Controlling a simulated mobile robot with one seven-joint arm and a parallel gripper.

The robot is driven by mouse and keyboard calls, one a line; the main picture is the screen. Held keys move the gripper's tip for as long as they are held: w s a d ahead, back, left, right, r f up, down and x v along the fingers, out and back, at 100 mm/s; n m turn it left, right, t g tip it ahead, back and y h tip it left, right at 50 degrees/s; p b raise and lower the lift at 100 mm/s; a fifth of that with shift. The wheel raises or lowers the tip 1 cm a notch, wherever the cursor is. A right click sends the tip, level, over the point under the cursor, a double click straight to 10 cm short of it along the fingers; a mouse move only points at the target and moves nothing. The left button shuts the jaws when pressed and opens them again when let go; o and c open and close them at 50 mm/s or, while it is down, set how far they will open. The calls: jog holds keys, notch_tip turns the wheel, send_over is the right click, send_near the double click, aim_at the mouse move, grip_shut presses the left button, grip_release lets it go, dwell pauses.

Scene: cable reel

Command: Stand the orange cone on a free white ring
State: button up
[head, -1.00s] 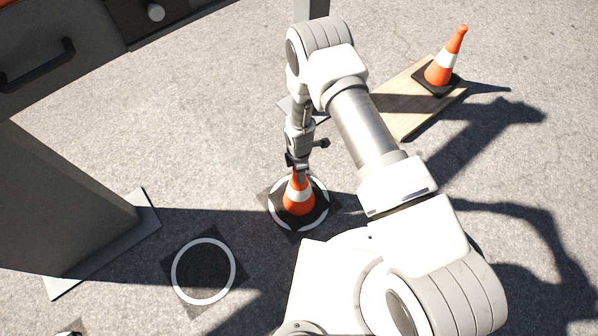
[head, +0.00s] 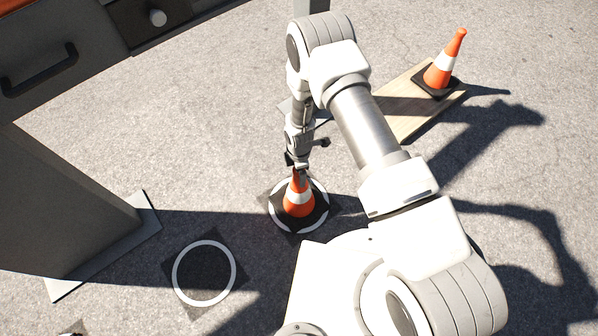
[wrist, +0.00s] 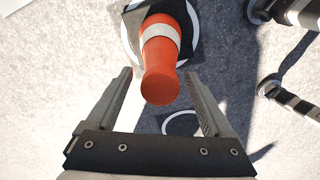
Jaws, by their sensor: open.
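An orange cone with a white band (head: 298,198) stands upright on a dark mat with a white ring (head: 301,232), inside the ring. My gripper (head: 298,168) is at the cone's top, pointing down. In the wrist view my gripper (wrist: 158,76) is open, with its fingers on either side of the cone (wrist: 161,75) and visible gaps between. A second white ring (head: 176,274) on a dark mat lies empty at the lower left. Another orange cone (head: 442,70) stands on a wooden board (head: 402,125) at the upper right.
A dark grey cabinet with a handle (head: 40,72) fills the upper left. A grey panel (head: 60,205) with a foot plate stands at the left. A partial mat shows at the bottom left edge. The pavement between cabinet and cone is clear.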

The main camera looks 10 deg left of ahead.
notch_tip(320, 180, up, 10)
jog(key=p, duration=0.3)
jog(key=shift+w+r, duration=0.15)
jog(key=shift+r, duration=0.1)
jog(key=w+d+r+m+t, duration=0.1)
jog(key=w+d+r+m, duration=0.2)
jog(key=r, duration=0.8)
jog(key=w+d+r+m+t, duration=0.1)
jog(key=d+r+m, duration=0.3)
jog(key=r, duration=0.6)
jog(key=w+d+r+m+t, duration=0.1)
jog(key=w+d+r+m, duration=0.2)
jog(key=r, duration=0.8)
jog(key=s+d+r+m+t, duration=0.1)
jog(key=s+d+r+m, duration=0.7)
jog(key=r, duration=0.6)
jog(key=s+d+r+m, duration=0.2)
jog(key=s+d, duration=0.1)
jog(key=s, duration=0.3)
jog(key=s+d+r+m+t, duration=0.1)
jog(key=s+d+r+m, duration=0.1)
jog(key=s, duration=0.5)
jog(key=shift+d+r+m+t, duration=0.3)
jog(key=shift+d+r+m, duration=0.1)
jog(key=shift+m, duration=0.3)
